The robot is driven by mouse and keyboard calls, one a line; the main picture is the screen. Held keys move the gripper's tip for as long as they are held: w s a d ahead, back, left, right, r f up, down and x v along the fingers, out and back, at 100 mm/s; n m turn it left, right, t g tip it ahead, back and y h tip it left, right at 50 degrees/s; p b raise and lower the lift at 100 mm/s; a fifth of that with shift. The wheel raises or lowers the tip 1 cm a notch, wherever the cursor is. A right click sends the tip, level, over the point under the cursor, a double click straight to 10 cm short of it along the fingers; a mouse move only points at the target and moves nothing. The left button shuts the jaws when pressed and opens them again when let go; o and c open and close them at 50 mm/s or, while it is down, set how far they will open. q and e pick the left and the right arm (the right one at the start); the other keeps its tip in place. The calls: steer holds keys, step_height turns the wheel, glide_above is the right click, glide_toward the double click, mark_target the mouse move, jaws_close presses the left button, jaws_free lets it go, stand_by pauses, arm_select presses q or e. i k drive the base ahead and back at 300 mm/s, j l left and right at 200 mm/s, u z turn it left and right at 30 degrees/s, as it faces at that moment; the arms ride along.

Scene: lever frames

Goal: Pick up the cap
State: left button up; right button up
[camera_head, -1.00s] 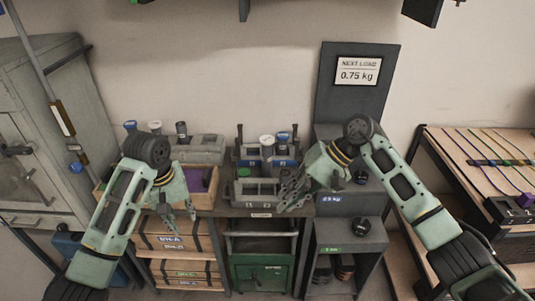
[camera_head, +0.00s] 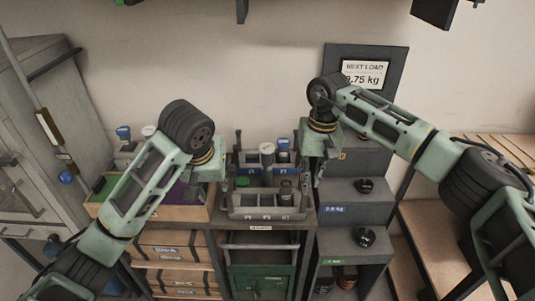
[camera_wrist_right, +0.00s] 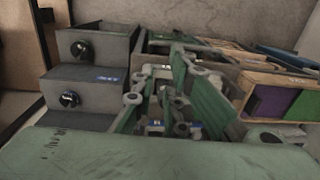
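No single thing stands out clearly as the cap. A grey rack (camera_head: 262,213) on the bench holds a white-topped cylinder (camera_head: 267,150), blue-topped pieces (camera_head: 283,146), a dark cylinder (camera_head: 286,187) and a small green piece (camera_head: 242,181). My right gripper (camera_head: 318,165) hangs just right of the rack, seen edge-on. In the right wrist view its green fingers (camera_wrist_right: 168,100) are spread over the rack, with nothing seen between them. My left gripper (camera_head: 207,175) is left of the rack, above a wooden box; its fingertips are hidden.
Grey stepped bins with black knobs (camera_head: 365,186) stand right of the rack. The wooden box (camera_head: 180,214) has green and purple compartments. A sign panel (camera_head: 366,71) stands behind the bins. A cabinet (camera_head: 35,150) is at left, and a green drawer unit (camera_head: 260,270) is below.

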mark_target(242, 182)
steer(key=i, duration=1.25)
